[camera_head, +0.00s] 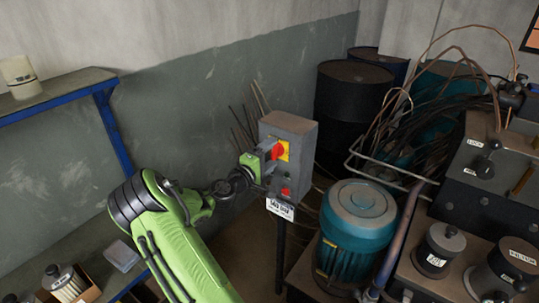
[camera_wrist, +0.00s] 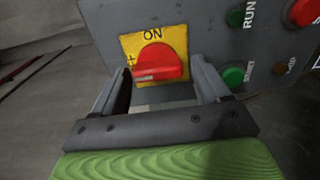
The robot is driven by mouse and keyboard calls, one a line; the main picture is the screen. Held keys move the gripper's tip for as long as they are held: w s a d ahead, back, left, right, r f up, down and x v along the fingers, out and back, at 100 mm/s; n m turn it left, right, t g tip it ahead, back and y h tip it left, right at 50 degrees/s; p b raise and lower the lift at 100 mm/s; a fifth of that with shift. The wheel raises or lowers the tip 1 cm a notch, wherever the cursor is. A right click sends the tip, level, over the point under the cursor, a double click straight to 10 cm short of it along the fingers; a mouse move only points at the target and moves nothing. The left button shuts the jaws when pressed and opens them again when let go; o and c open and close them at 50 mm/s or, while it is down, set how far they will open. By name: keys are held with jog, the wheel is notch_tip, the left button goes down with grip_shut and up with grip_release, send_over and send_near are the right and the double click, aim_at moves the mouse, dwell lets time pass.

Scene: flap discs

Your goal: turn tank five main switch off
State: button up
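The main switch is a red rotary knob (camera_wrist: 158,63) on a yellow plate (camera_wrist: 128,43) marked ON at its top in the wrist view. It sits on a grey control box (camera_head: 290,128) on a dark post in the head view. The knob's handle lies roughly crosswise in the wrist view. My gripper (camera_wrist: 163,78) is open, with one finger on each side of the knob. A gap shows on the left; contact on the right cannot be told. In the head view my gripper (camera_head: 268,160) is at the box's front and partly hides it.
Green buttons (camera_wrist: 234,75) and a red button (camera_wrist: 304,11) sit beside the switch. A white label (camera_head: 281,209) hangs below the box; its text is too small to read. A teal motor (camera_head: 357,225), dark drums (camera_head: 350,95) and bent pipes stand to the right.

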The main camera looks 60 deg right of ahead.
jog(key=shift+o, duration=0.4)
jog(key=w+a, duration=0.2)
jog(key=a, duration=1.3)
jog(key=shift+w+a, duration=0.25)
jog(key=shift+a, duration=0.05)
